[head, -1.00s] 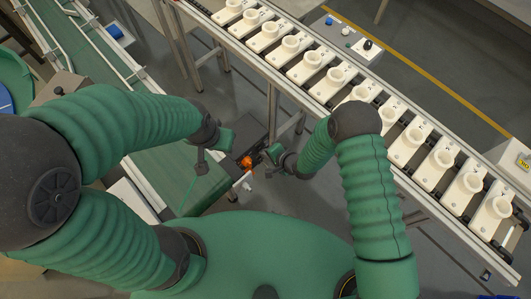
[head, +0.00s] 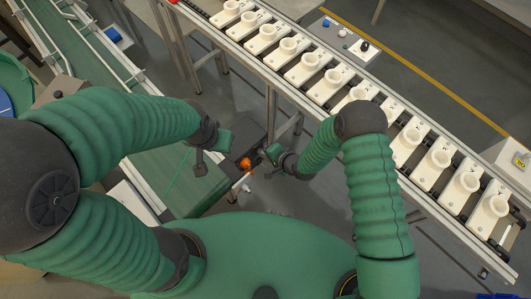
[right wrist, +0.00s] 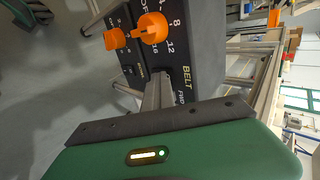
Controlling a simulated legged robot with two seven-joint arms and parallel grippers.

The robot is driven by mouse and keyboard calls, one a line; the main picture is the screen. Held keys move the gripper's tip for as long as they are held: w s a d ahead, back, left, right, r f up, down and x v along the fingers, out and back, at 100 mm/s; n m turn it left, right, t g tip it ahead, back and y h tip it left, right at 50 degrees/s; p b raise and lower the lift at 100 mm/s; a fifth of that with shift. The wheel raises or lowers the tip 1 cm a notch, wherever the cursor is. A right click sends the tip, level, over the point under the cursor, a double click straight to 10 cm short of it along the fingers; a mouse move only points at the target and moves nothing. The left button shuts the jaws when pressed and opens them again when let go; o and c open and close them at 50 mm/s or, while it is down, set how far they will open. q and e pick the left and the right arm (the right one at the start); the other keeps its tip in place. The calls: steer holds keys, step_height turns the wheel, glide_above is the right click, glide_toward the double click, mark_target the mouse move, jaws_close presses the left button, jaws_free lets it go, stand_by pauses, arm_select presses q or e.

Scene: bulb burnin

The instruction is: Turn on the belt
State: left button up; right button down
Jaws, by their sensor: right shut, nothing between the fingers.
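A dark control box (right wrist: 205,50) lettered "BELT" fills the upper middle of the right wrist view. It carries a large orange knob (right wrist: 152,28) with numbers around it and a smaller orange knob (right wrist: 115,39). In the head view a small orange knob (head: 246,163) shows between my two grippers. My right gripper (head: 268,154) is just right of it, shut and empty. In the right wrist view its fingers (right wrist: 157,86) point at the box face beside the lettering; I cannot tell whether they touch. My left gripper (head: 199,164) hangs left of the box over a green belt (head: 165,175), its fingers unclear.
A conveyor (head: 290,88) with several white socketed fixtures runs diagonally across the right. A grey panel with buttons (head: 345,40) stands behind the conveyor. Metal legs stand near the box.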

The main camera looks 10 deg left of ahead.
steer(key=p+v, duration=0.2)
steer(key=v, duration=1.4)
steer(key=shift+s+r, duration=0.2)
steer(key=shift+r, duration=0.15)
steer(key=shift+d, duration=0.15)
